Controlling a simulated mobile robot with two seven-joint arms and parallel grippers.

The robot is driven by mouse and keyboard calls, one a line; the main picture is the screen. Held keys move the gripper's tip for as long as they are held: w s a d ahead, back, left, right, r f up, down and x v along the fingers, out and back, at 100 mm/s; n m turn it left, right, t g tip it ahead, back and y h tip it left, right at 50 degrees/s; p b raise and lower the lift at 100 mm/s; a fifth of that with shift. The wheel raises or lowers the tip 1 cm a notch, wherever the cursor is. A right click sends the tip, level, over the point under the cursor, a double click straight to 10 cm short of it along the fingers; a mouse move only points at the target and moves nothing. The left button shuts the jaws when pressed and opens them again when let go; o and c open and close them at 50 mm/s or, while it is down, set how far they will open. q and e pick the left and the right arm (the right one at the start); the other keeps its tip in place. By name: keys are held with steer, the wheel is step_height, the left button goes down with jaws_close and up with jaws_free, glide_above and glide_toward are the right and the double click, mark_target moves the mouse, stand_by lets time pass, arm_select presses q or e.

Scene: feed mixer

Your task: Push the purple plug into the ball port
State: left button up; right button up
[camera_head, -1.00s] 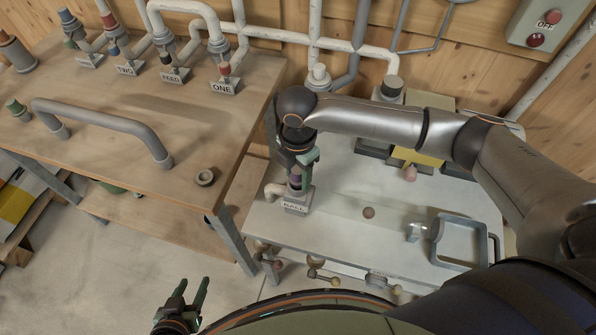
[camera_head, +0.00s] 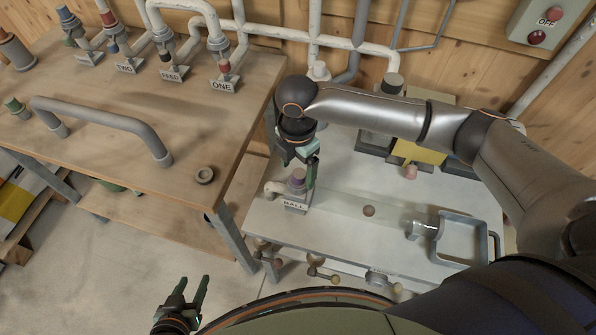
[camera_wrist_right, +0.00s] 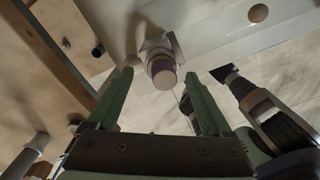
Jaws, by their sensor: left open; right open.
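The purple plug (camera_head: 298,176) sits upright in the top of the ball port (camera_head: 296,195), a grey pipe fitting behind a BALL label at the left edge of the pale table. I cannot tell how deep it sits. My right gripper (camera_head: 303,164) is open, just above and behind the plug. In the right wrist view, the plug (camera_wrist_right: 164,79) shows between the two spread fingers (camera_wrist_right: 158,75), apparently apart from them, with the port (camera_wrist_right: 158,47) beyond. My left gripper (camera_head: 195,290) is open and empty above the floor at the lower left.
A small brown ball (camera_head: 368,211) and a clear tube (camera_head: 420,229) by a grey tray frame (camera_head: 463,262) are on the pale table (camera_head: 340,235). A wooden bench (camera_head: 120,180) with labelled pipes and a grey handle (camera_head: 105,118) stands left. Valve knobs line the front edge.

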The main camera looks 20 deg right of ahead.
mark_target(298, 173)
step_height(298, 173, up, 11)
steer(key=shift+f, duration=0.2)
steer(key=shift+s, duration=0.15)
stand_by(0.4)
